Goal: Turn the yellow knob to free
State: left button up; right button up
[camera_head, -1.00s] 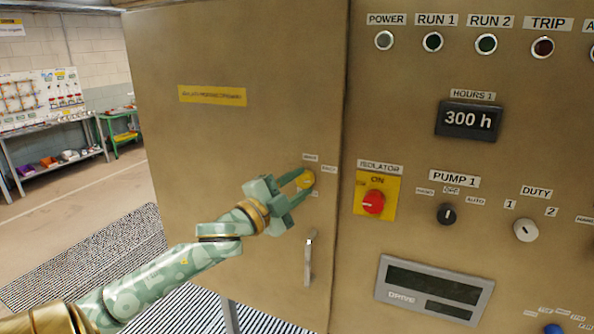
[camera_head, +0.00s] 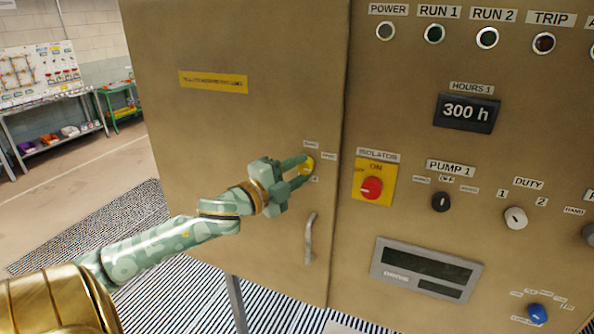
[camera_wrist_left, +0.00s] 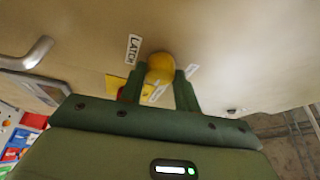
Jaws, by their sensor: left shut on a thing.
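The yellow knob (camera_head: 308,166) is on the tan cabinet door, above the door handle and near the door's right edge. Small white labels sit around it, too small to read in the head view. In the left wrist view the knob (camera_wrist_left: 160,69) shows between the fingers, and one label beside it reads LATCH (camera_wrist_left: 133,48). My left gripper (camera_head: 303,170) is shut on the knob, with one finger on each side; it also shows in the left wrist view (camera_wrist_left: 159,80). Which label the knob points to cannot be told. My right gripper is not in view.
A metal door handle (camera_head: 310,238) stands out just below the knob. To the right, the panel carries a red isolator switch (camera_head: 371,188), a black pump knob (camera_head: 440,202) and a white duty knob (camera_head: 515,218). Shelves (camera_head: 50,125) stand far left across open floor.

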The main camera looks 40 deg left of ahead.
pick_arm(q)
jog(key=o, duration=1)
jog(key=shift+s+f, duration=0.2)
jog(key=shift+s, duration=0.3)
jog(key=s, duration=0.5)
jog(key=s+a+b, duration=0.1)
jog(key=s, duration=0.4)
jog(key=s+f+b, duration=0.1)
jog(key=s, duration=0.4)
jog(key=shift+a, duration=0.2)
